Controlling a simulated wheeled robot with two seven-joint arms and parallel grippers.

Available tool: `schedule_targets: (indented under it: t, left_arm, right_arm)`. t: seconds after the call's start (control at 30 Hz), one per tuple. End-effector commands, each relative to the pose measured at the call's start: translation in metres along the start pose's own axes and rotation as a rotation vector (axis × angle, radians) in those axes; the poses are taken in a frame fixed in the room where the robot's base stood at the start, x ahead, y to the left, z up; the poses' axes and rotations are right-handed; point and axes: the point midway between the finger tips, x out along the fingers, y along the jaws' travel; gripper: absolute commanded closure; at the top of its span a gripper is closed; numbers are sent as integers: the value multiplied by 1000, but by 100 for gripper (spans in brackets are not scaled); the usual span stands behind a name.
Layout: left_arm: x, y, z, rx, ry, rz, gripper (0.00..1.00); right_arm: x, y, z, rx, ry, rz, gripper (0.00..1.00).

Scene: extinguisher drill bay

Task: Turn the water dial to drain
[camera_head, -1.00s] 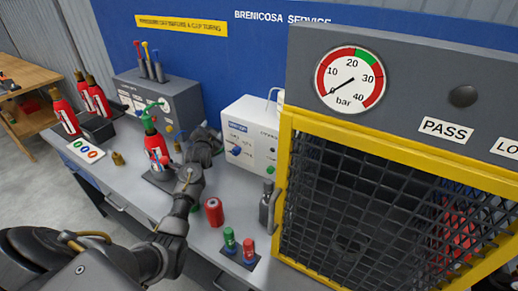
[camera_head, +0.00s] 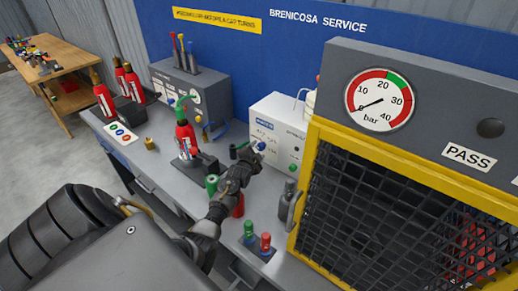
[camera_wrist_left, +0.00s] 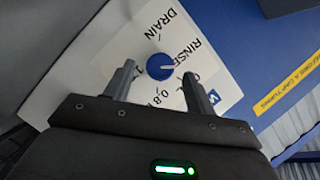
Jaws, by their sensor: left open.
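The blue water dial (camera_head: 262,146) is on the front of a white box (camera_head: 285,125) on the bench. In the left wrist view the dial (camera_wrist_left: 160,67) shows close up, its white mark pointing right, on the side of the RINSE label (camera_wrist_left: 201,49). The DRAIN label (camera_wrist_left: 165,23) is above it. My left gripper (camera_head: 251,155) is open and empty in front of the box. In the wrist view its two fingers (camera_wrist_left: 158,72) are apart, one on each side of the dial. Whether they touch it I cannot tell. My right gripper is not in view.
A red extinguisher (camera_head: 186,140) stands left of my gripper. A red cylinder (camera_head: 239,207) and a green one (camera_head: 211,185) are close to my arm. Red and green bottles and a dark grey container stand right. A yellow-framed mesh cage (camera_head: 310,185) fills the right side.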

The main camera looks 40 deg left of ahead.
Motion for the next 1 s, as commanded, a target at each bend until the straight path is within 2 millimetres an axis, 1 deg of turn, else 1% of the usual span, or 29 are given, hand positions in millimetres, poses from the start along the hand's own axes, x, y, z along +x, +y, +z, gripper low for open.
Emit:
schedule_targets:
  t: [0.03, 0.1, 0.2, 0.33, 0.57, 0.6, 0.93, 1.0]
  left_arm:
    - [6, -1, 0, -1, -1, 0, 45]
    - [13, -1, 0, 0, -1, 0, 45]
    - [19, 0, 0, 0, -1, 0, 45]
    - [23, 0, 0, 0, -1, -1, 45]
    - [24, 0, 0, 0, 0, -1, 45]
    - [24, 0, 0, 0, 0, -1, 46]
    - [24, 0, 0, 0, 0, 0, 89]
    - [24, 0, 0, 0, 0, 0, 89]
  right_arm:
    - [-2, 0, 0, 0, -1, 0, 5]
    - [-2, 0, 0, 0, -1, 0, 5]
    - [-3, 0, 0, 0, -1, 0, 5]
    - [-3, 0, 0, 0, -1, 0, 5]
    - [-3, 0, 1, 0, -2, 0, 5]
    - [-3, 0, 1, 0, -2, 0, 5]
    - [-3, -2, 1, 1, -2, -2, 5]
    - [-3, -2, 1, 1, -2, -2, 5]
